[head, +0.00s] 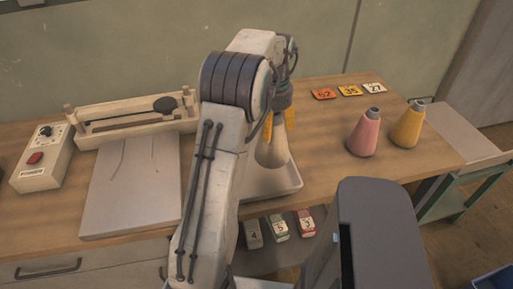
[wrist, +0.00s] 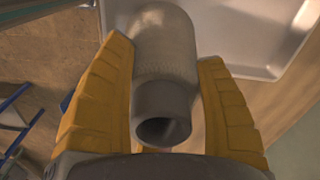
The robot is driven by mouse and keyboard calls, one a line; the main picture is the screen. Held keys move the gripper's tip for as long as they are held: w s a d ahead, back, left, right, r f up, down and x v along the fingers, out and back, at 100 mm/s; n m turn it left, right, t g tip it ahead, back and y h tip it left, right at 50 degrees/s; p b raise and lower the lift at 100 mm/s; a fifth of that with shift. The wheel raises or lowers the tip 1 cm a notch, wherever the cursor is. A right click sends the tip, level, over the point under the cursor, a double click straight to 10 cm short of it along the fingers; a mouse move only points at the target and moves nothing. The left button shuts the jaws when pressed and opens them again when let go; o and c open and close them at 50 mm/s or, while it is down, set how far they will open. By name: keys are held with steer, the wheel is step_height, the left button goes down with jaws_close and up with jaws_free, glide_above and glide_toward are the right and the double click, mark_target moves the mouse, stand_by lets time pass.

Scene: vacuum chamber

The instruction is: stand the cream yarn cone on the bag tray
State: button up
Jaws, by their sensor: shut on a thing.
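The cream yarn cone (head: 272,150) is upright in the head view, partly hidden by my arm. In the wrist view the cone (wrist: 165,65) has its grey hollow tip towards the camera, between the two yellow fingers. My gripper (wrist: 165,90) is shut on the cone's upper part; in the head view the gripper (head: 290,117) shows only in part behind my arm. The pale bag tray (head: 284,188) is under the cone in the head view, and the tray (wrist: 284,40) shows beyond the cone in the wrist view. Whether the cone's base touches the tray floor cannot be told.
A pink cone (head: 364,135) and a yellow cone (head: 409,127) stand on the table to the right. Number cards (head: 349,91) lie behind them. A flat grey plate (head: 130,190), a wooden frame (head: 135,117) and a control box (head: 42,157) are at left. Numbered blocks (head: 280,228) sit below the table edge.

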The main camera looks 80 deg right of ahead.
mark_target(257, 148)
steer(key=w+f, duration=0.1)
steer(key=w+a+f, duration=0.1)
steer(key=w, duration=0.2)
steer(key=shift+w+a+f, duration=0.2)
steer(key=shift+w+f, duration=0.1)
steer(key=shift+f, duration=2.3)
steer(key=o, duration=1.2)
steer(key=shift+r, duration=0.1)
step_height(257, 148, up, 12)
steer(key=shift+p, duration=0.45)
steer(key=shift+r, duration=0.1)
